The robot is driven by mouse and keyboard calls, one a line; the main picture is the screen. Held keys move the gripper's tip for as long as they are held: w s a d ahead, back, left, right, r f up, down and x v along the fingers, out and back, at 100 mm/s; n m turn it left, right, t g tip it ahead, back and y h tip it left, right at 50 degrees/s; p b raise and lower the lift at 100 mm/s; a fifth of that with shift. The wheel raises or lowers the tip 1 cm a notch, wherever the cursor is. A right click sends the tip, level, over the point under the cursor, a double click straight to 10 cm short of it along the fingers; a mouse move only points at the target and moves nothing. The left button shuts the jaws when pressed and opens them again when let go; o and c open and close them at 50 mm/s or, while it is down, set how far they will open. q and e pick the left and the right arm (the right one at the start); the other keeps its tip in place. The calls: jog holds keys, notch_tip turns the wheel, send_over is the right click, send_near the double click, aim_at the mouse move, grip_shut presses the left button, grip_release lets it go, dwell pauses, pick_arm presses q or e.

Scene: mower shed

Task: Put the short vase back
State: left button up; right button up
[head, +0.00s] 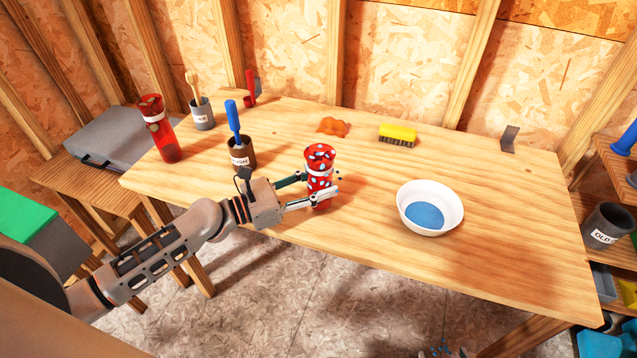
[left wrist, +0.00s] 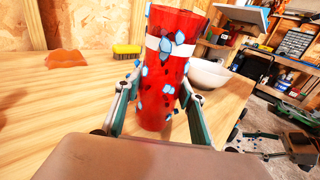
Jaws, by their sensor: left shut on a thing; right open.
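The short vase (head: 320,158) is red with a white band and blue-and-white spots. It stands upright near the table's front edge, in the middle of the head view. My left gripper (head: 319,186) comes from the left and is shut on its lower part, one finger on each side. The vase also fills the middle of the left wrist view (left wrist: 168,70), between the two fingers (left wrist: 163,92). I cannot tell whether its base touches the table. A taller red vase (head: 158,130) with a white band stands at the table's left end. My right gripper is not in view.
On the wooden table (head: 500,200) are a white bowl (head: 440,190) with blue inside, a yellow brush (head: 398,133), an orange cloth-like thing (head: 333,126), a brown cup (head: 241,154) with a blue-handled tool and a grey cup (head: 202,114).

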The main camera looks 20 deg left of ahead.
pick_arm(q)
jog(key=shift+f, duration=0.15)
jog(key=o, duration=1.4)
jog(key=shift+c, duration=0.2)
jog(key=shift+r, duration=0.3)
jog(key=b+v, duration=0.1)
jog(key=v, duration=0.4)
jog(key=b+v, duration=0.1)
jog(key=v, duration=0.4)
jog(key=shift+s+a+f, duration=0.15)
jog(key=shift+f, duration=0.05)
jog(key=shift+v, duration=0.8)
jog(key=shift+r, duration=0.1)
